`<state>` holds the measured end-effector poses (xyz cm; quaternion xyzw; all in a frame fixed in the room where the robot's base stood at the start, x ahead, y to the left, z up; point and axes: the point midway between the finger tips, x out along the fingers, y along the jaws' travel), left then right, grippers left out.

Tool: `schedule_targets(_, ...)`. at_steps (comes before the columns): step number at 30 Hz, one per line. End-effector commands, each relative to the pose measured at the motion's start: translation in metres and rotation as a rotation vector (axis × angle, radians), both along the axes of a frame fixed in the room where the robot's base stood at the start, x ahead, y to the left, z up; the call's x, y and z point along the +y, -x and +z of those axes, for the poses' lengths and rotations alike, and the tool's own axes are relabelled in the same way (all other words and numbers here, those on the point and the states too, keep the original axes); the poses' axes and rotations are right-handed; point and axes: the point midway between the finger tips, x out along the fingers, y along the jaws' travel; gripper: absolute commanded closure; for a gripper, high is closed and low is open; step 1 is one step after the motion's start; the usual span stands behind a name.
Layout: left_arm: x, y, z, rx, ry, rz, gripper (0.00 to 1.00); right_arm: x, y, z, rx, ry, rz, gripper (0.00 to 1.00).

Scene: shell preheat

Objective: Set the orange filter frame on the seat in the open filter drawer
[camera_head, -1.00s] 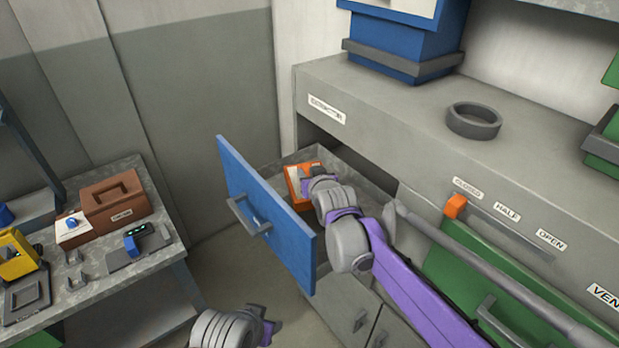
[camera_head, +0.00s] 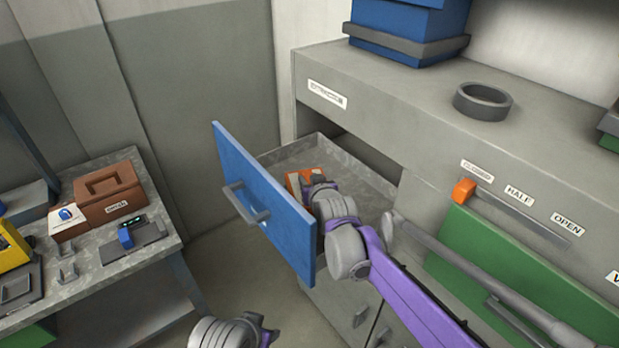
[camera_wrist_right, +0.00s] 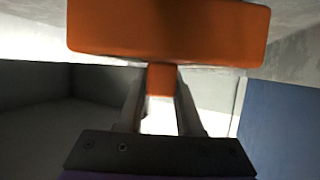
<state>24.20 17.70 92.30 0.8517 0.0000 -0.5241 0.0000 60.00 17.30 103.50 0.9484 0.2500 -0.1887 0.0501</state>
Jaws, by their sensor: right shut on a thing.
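The orange filter frame (camera_head: 293,184) is inside the open filter drawer (camera_head: 345,160), near the blue front panel. My right gripper (camera_head: 317,190) reaches into the drawer and is shut on the frame. In the right wrist view the frame (camera_wrist_right: 168,32) spans the top, and its small orange tab (camera_wrist_right: 161,79) sits between the fingers of the gripper (camera_wrist_right: 161,95). The seat is not visible, and I cannot tell whether the frame touches the drawer floor. My left gripper (camera_head: 262,332) is at the bottom edge of the head view, and its jaws are unclear.
The blue drawer front (camera_head: 262,205) stands to the left of my right arm. A grey ring (camera_head: 483,101) lies on the cabinet top. A slider with an orange knob (camera_head: 464,191) is on the cabinet face. A side table (camera_head: 95,267) at left holds a brown box (camera_head: 108,195) and small devices.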

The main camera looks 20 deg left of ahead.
Motion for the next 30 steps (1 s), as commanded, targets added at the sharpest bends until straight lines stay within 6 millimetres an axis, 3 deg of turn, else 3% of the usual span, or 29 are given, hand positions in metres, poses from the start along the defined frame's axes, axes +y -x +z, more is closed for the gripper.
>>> schedule_targets(27,0.000,0.002,-0.008,0.004,0.000,0.000,0.50,0.000,0.000,-0.011,0.000,-0.001,0.000,1.00)
schedule_targets(28,0.000,0.002,-0.008,0.004,0.000,0.000,0.50,0.000,0.000,-0.011,0.000,-0.001,0.000,0.64)
schedule_targets(30,0.000,0.002,-0.007,0.004,0.000,0.000,0.50,0.000,0.000,-0.010,0.000,-0.001,0.000,0.51)
